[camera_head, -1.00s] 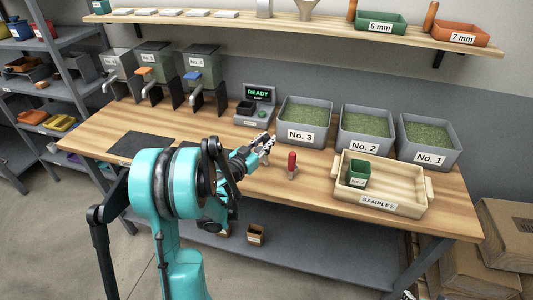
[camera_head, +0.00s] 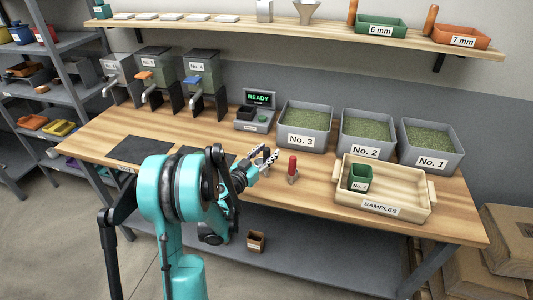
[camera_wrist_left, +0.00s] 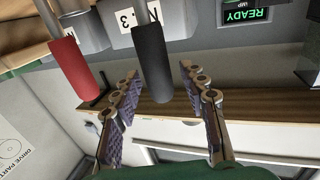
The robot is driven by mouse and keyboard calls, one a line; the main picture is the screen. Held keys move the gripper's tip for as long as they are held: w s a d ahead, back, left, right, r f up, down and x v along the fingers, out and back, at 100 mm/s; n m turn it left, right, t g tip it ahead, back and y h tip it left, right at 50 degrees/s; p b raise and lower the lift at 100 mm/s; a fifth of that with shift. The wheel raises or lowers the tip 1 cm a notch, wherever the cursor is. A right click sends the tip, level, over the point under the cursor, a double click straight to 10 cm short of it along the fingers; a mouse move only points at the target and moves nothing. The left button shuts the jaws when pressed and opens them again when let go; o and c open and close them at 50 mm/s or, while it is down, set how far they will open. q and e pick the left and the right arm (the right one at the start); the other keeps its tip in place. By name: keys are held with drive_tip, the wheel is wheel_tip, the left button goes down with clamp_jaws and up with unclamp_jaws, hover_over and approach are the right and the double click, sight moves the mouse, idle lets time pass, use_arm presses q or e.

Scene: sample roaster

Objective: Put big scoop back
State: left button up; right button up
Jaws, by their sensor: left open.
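My left gripper (camera_head: 269,157) is over the bench, just left of a red-handled tool (camera_head: 292,169) standing upright. In the left wrist view, its fingers (camera_wrist_left: 158,75) are open on either side of a black handle (camera_wrist_left: 153,62). I cannot tell whether they touch it. The red handle (camera_wrist_left: 75,70) shows beside it, outside the fingers. Neither handle's lower end shows clearly, so I cannot tell which is the big scoop. My right gripper is not in view.
Bins No. 3 (camera_head: 302,141), No. 2 (camera_head: 366,151) and No. 1 (camera_head: 431,161) stand behind. The samples tray (camera_head: 410,207), holding a green cup (camera_head: 360,177), is at right. The scale (camera_head: 246,126) reads READY. Dark mats (camera_head: 138,150) lie at left.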

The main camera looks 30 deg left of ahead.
use_arm(q)
drive_tip(key=shift+r, duration=0.1)
drive_tip(key=shift+s+a, duration=0.1)
drive_tip(key=shift+s, duration=0.1)
drive_tip(key=s, duration=1.1)
drive_tip(key=s+d+g+h, duration=0.3)
drive_tip(key=d+g, duration=0.3)
drive_tip(key=d, duration=1)
drive_tip(key=s+d+f+g+y, duration=0.1)
drive_tip(key=s+d+g+y, duration=0.1)
drive_tip(key=s, duration=0.5)
drive_tip(key=s+d+g+y, duration=0.2)
drive_tip(key=s+g, duration=0.1)
drive_tip(key=s, duration=0.4)
drive_tip(key=shift+s+f+n, duration=0.3)
drive_tip(key=shift+f+n, duration=0.1)
